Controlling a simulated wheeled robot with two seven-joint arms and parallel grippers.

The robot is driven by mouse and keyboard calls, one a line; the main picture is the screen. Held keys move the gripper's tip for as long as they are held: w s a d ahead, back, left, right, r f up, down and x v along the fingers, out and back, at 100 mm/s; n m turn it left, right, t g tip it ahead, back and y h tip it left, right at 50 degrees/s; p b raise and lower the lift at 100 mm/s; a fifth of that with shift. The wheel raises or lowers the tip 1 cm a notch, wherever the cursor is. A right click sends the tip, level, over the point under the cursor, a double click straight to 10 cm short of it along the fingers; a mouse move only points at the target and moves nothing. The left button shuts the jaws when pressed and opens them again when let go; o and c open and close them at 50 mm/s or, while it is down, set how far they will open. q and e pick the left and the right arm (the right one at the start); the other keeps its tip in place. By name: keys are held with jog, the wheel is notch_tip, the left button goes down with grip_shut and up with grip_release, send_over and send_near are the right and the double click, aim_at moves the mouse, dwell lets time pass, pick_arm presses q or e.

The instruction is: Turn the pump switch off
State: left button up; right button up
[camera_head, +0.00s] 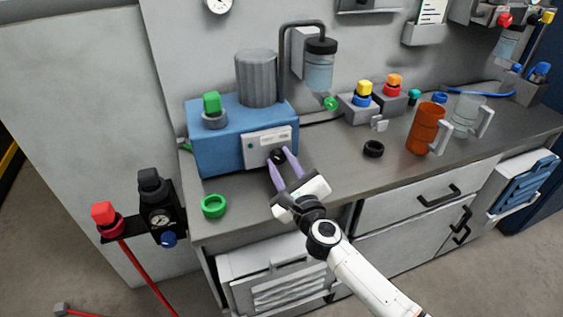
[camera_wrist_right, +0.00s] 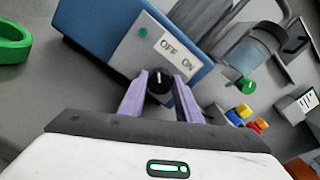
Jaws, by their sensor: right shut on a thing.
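The pump is a blue box (camera_head: 215,147) with a grey ribbed cylinder (camera_head: 257,78) on top, standing on the bench. Its pale front panel carries a black rotary switch (camera_wrist_right: 158,84) under a label (camera_wrist_right: 178,52) reading OFF and ON. A white mark shows on the switch; I cannot tell for sure which word it points at. My right gripper (camera_head: 280,157) is at the front panel, its purple fingers shut on the switch from both sides. In the wrist view a small green light (camera_wrist_right: 143,31) shows beside the label. My left gripper is not in view.
A green ring (camera_head: 213,206) lies left of my right gripper and a black ring (camera_head: 373,149) lies to the right. An orange jug (camera_head: 425,128) and a clear jug (camera_head: 467,115) stand farther right. A red-knobbed valve (camera_head: 105,214) and gauge (camera_head: 160,220) are at the left.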

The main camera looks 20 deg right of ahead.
jog(key=shift+n, duration=0.4)
jog(key=o, duration=1.1)
jog(key=shift+c, duration=0.2)
jog(key=s, duration=1)
jog(key=shift+s+d, duration=0.15)
jog(key=shift+s, duration=0.05)
